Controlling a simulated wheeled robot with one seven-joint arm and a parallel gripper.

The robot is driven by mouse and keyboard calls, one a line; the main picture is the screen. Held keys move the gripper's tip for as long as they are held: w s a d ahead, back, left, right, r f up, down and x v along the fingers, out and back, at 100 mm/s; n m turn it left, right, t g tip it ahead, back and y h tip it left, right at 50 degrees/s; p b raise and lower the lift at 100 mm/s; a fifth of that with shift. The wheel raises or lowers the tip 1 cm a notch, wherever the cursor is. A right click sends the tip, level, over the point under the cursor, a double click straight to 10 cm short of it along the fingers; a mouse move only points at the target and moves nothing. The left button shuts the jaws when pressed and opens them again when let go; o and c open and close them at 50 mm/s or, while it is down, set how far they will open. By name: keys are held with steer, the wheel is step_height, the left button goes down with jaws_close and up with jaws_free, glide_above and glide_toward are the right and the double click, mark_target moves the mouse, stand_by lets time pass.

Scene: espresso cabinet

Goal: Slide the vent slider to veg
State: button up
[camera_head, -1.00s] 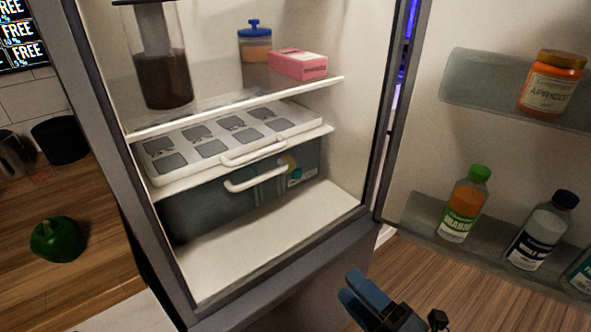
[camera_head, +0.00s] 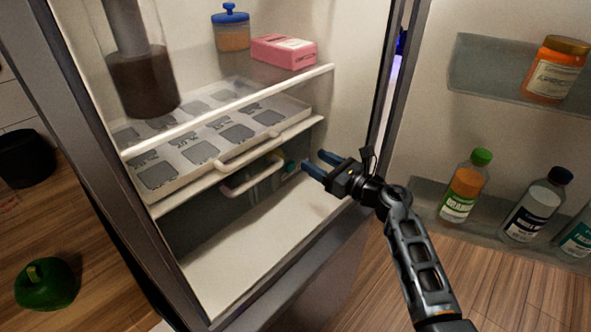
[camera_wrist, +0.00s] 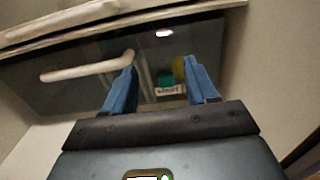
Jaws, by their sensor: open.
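My gripper (camera_head: 313,161) is open and empty, with two blue fingers inside the open fridge, close to the right part of the dark drawer front. In the wrist view my gripper (camera_wrist: 160,66) straddles the area with a green patch (camera_wrist: 166,80), a yellow round patch (camera_wrist: 179,68) and a small white label (camera_wrist: 168,91). This appears to be the vent slider area; I cannot tell the slider knob from its markings or read its setting. The drawer (camera_head: 205,226) is shut, with a white handle (camera_wrist: 85,68) left of my fingers.
A white tray (camera_head: 187,178) with grey compartments sits above the drawer, under a shelf. The shelf holds a dark-filled jug (camera_head: 145,82), a blue-lidded jar (camera_head: 233,38) and a pink box (camera_head: 284,52). The fridge floor (camera_head: 250,250) is clear. Bottles (camera_head: 463,188) line the open door at right.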

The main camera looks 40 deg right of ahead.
steer(key=b, duration=0.1)
glide_toward(292, 167)
steer(key=shift+w+f, duration=0.15)
steer(key=shift+w, duration=0.15)
steer(key=w, duration=0.7)
steer(key=shift+w+a+p, duration=0.1)
steer(key=shift+w+p, duration=0.15)
steer(key=shift+p, duration=0.05)
steer(key=shift+c, duration=0.4)
jaws_close()
